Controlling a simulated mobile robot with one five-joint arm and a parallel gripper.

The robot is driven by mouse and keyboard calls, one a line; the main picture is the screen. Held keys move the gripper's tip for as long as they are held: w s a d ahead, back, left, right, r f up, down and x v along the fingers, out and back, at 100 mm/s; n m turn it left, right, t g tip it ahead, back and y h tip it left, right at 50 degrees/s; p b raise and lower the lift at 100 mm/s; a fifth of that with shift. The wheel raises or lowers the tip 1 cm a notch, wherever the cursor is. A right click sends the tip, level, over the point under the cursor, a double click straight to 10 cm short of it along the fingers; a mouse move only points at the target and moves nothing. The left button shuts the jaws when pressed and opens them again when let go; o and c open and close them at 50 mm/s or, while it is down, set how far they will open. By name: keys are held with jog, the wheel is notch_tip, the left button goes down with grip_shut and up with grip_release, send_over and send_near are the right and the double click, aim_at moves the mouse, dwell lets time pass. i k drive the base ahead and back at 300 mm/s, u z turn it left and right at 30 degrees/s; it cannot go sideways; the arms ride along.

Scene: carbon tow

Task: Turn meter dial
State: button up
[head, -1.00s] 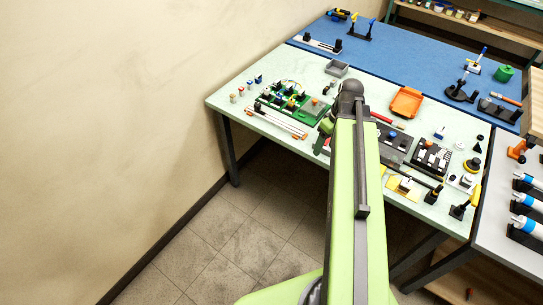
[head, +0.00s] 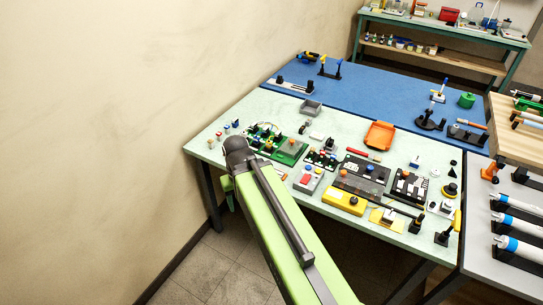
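The meter dial is not clearly identifiable at this size. Candidates are the small knobbed devices on the pale green bench (head: 262,112). A dark panel (head: 372,168) has an orange knob near its left end. A grey box (head: 308,180) with a red button stands left of it, and a green circuit board (head: 283,150) lies further left. My arm reaches over the bench's front left edge. My gripper (head: 228,184) shows only as a small green part below the dark wrist, beside the front edge. Its fingers are mostly hidden, and nothing is seen held.
A yellow box (head: 344,201) and a black button panel (head: 410,187) stand along the front edge. An orange tray (head: 380,135) and a grey bin (head: 311,107) sit behind. The blue bench (head: 365,85) has open room. A wall (head: 90,130) closes off the left.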

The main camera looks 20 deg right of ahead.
aim_at(354, 200)
jog(key=z, duration=0.75)
jog(key=k, duration=0.85)
jog(key=z, duration=0.4)
jog(key=i, duration=0.45)
